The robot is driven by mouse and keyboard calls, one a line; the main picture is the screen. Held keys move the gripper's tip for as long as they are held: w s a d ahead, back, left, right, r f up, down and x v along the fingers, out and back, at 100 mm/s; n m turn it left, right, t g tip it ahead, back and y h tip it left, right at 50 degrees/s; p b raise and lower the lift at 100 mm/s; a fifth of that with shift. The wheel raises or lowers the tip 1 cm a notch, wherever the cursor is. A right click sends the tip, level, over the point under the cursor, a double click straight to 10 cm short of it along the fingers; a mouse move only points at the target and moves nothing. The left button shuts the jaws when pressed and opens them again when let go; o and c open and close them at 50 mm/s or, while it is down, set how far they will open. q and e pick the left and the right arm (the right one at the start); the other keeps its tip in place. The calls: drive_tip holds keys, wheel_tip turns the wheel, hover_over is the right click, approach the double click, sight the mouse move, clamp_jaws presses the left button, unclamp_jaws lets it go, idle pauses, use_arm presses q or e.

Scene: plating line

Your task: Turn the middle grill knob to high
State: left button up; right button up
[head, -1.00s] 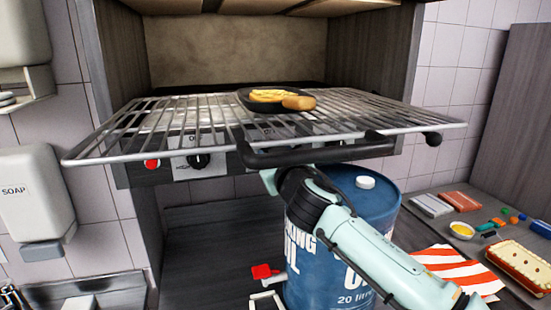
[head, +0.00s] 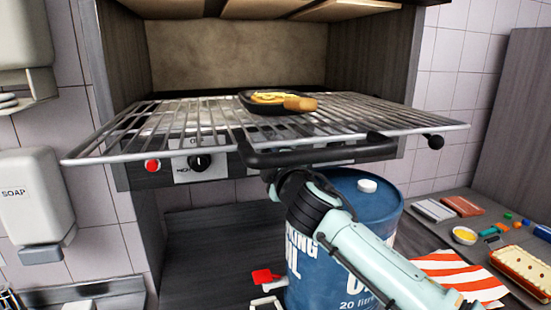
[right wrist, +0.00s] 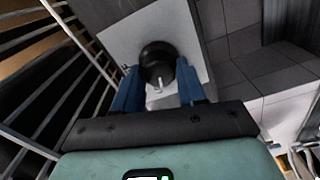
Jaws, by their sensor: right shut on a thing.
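In the right wrist view a round black knob (right wrist: 157,62) with a pale pointer mark sits on a white label plate (right wrist: 113,38). My right gripper (right wrist: 159,74) has its blue fingers on either side of this knob and is shut on it. In the head view my right arm reaches up under the rack's black handle, which hides the fingers and the held knob. Another black knob (head: 200,162) shows to the left on the grill panel, on its own white plate. The setting of the held knob cannot be read. My left gripper is not in view.
The wire rack (head: 150,125) with its black handle (head: 310,153) juts out above the panel and carries a small black pan (head: 262,106) of food. A blue oil drum (head: 375,205) stands behind my right forearm. A red button (head: 152,165) sits left of the visible knob.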

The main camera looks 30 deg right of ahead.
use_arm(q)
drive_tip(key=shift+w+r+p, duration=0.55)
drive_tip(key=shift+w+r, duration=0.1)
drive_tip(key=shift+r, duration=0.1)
use_arm(e)
drive_tip(key=shift+s+d+r+n, duration=0.1)
drive_tip(key=shift+r+n, duration=0.05)
drive_tip(key=shift+n, duration=4.25)
drive_tip(key=o, duration=0.9)
drive_tip(key=shift+o, duration=0.6)
drive_tip(key=shift+w+f, duration=0.2)
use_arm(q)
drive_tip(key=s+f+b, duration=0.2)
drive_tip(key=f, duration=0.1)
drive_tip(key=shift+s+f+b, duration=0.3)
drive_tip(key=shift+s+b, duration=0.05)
use_arm(e)
drive_tip(key=v, duration=1.3)
drive_tip(key=shift+s, duration=0.2)
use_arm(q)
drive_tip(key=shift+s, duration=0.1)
use_arm(e)
drive_tip(key=shift+f, duration=0.1)
